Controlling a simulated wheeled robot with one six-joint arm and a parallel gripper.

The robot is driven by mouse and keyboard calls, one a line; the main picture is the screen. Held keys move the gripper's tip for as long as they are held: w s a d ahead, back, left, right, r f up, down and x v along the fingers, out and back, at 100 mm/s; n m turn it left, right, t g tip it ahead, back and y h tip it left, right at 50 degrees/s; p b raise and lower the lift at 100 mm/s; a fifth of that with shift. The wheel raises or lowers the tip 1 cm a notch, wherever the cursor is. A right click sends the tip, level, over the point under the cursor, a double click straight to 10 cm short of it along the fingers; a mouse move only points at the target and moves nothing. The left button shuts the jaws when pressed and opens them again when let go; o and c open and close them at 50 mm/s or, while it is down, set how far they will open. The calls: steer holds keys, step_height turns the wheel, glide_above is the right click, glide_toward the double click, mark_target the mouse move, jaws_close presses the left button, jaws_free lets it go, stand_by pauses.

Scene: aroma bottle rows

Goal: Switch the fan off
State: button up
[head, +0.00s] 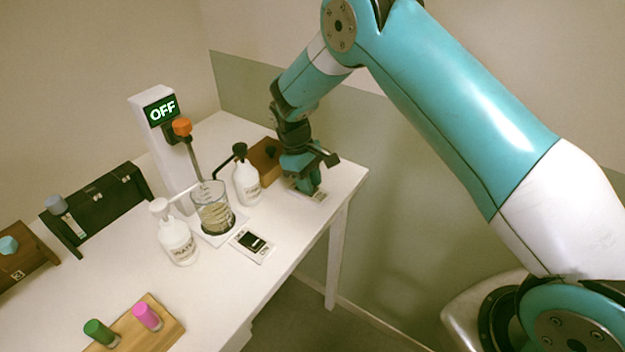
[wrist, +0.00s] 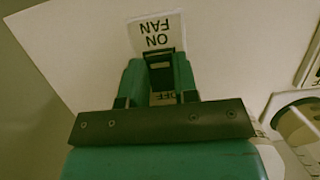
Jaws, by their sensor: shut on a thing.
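The fan switch is a white plate (wrist: 150,22) lettered FAN and ON, with OFF at its other end partly hidden by my gripper. Its black switch part (wrist: 160,75) lies between my fingers, and they are shut on it. I cannot tell which end the slider rests at. In the head view my gripper (head: 308,190) points down over the plate (head: 321,196) near the table's right corner. A white post carries a display (head: 161,110) reading OFF in light letters on dark green; I cannot tell whether it belongs to the fan.
Left of my gripper stand a white bottle (head: 246,186), a beaker (head: 212,215) and another white bottle (head: 178,242). A second switch plate (head: 252,244) lies by the front edge. A wooden block (head: 265,155) is just behind my gripper. Wooden rack (head: 165,330) holds green and pink vials.

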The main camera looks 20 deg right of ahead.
steer(key=shift+d+r, duration=0.1)
steer(key=o, duration=0.9)
steer(key=shift+w, duration=0.1)
steer(key=v, duration=1.7)
steer(key=shift+r+b, duration=0.2)
steer(key=shift+b, duration=0.2)
steer(key=shift+r, duration=0.1)
